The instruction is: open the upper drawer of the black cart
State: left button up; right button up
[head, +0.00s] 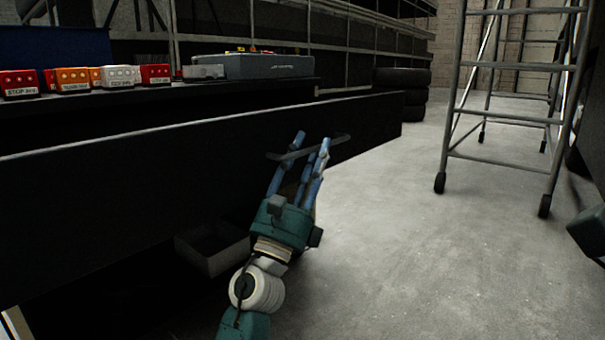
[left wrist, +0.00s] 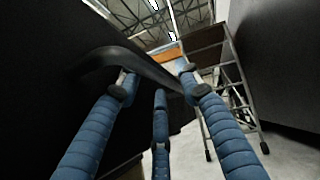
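The black cart's upper drawer (head: 180,165) is a long dark front panel crossing the left half of the head view. It stands out from the cart top (head: 150,97), with a dark gap between, so it is pulled out. Its dark bar handle (head: 338,139) is on the outer face, toward the right end. My left gripper (head: 308,150) is at the handle. The drawer's inside is hidden.
Small red, orange and white boxes (head: 72,78) and a grey case (head: 255,66) stand on the cart top. A grey open bin (head: 213,250) is below the drawer. Tyres (head: 402,90) and a metal ladder (head: 515,68) stand beyond. The concrete floor (head: 420,250) right is clear.

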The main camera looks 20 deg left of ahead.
pick_arm(q)
jog(key=v, duration=1.1)
jog(key=shift+s, duration=0.1)
